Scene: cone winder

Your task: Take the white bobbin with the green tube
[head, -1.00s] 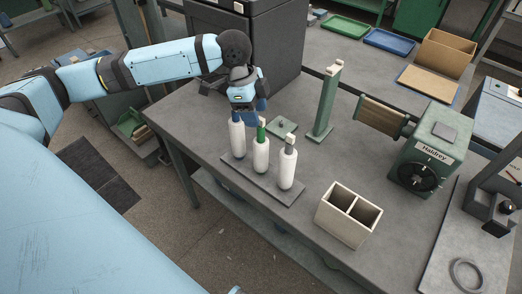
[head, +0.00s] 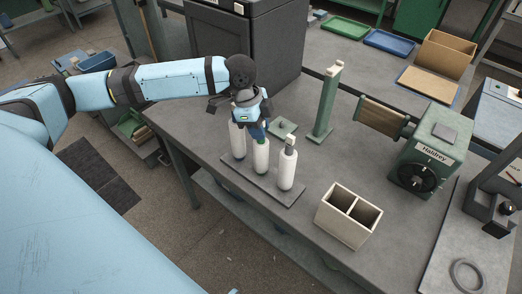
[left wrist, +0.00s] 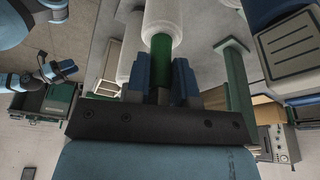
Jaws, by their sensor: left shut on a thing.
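The white bobbin with the green tube (head: 261,156) stands upright in the middle of a row of three on a grey base plate (head: 236,174). My left gripper (head: 259,135) is over its top, shut on the green tube. In the left wrist view the green tube (left wrist: 161,47) runs between the blue fingertips (left wrist: 161,78), with the white bobbin (left wrist: 165,16) beyond. What looks like my right gripper (left wrist: 58,71) is small at the left of that view; its jaws are unclear. It is outside the head view.
White bobbins stand close on both sides, the left one (head: 238,142) partly behind my gripper, the right one (head: 287,168) with a pale top. A green post (head: 325,105), a divided box (head: 344,224) and the green winder (head: 425,160) stand to the right.

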